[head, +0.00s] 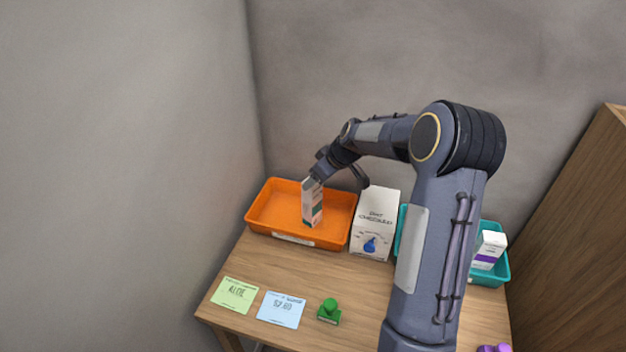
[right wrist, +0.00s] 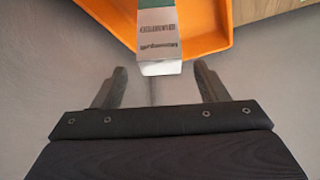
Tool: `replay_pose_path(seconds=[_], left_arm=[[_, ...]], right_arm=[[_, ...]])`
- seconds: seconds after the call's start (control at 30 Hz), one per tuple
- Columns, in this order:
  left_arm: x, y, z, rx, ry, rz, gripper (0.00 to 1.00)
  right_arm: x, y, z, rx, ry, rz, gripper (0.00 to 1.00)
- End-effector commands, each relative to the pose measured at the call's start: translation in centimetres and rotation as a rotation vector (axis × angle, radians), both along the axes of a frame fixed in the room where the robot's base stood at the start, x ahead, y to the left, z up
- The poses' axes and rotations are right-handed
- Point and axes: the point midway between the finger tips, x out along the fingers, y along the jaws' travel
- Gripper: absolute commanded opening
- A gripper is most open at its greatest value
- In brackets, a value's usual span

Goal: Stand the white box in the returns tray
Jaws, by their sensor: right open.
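The white box (head: 312,206), with a green and a dark band, stands upright, slightly tilted in the picture, inside the orange tray (head: 262,210). The tray has a pale label on its front; whether it reads returns is too small to tell. My right gripper (head: 318,168) is at the top of the box. In the right wrist view the right gripper (right wrist: 158,78) has its two fingers spread wide, with the white box (right wrist: 160,38) just beyond and between the fingertips, neither finger touching it. The orange tray (right wrist: 205,25) lies behind it. My left gripper is out of view.
A larger white carton (head: 374,222) with a blue picture stands right of the orange tray. A teal tray (head: 493,276) holds a white box with a purple band (head: 489,250). Green card (head: 234,294), blue card (head: 281,309) and a green stamp (head: 329,312) lie in front.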

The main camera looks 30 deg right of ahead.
Motion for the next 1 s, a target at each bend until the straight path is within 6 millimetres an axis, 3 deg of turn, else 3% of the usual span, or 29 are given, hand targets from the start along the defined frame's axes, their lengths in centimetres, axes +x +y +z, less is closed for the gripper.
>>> replay_pose_path(seconds=[0.1, 0.3, 0.57, 0.67, 0.77, 0.9, 1.0], left_arm=[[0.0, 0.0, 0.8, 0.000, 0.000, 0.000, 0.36], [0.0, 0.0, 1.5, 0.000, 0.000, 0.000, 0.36], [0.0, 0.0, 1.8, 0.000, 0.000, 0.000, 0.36], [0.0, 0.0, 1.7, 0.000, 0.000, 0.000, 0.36], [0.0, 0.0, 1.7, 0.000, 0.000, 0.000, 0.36], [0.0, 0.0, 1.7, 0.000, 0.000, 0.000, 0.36], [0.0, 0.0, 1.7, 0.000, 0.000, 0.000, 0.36]], right_arm=[[-1.5, -0.6, 2.7, 0.000, -0.003, -0.003, 0.67], [-3.3, -1.1, 5.6, -0.001, -0.002, -0.001, 0.67], [-4.2, -1.2, 6.7, 0.001, 0.000, 0.000, 0.67], [-5.2, -0.1, 7.9, 0.020, 0.000, -0.010, 0.67], [-8.0, 2.9, 10.4, 0.069, 0.005, -0.045, 0.67], [-15.4, 9.0, 13.6, 0.176, 0.035, -0.120, 0.67], [-21.3, 13.0, 14.0, 0.247, 0.068, -0.181, 0.67]])
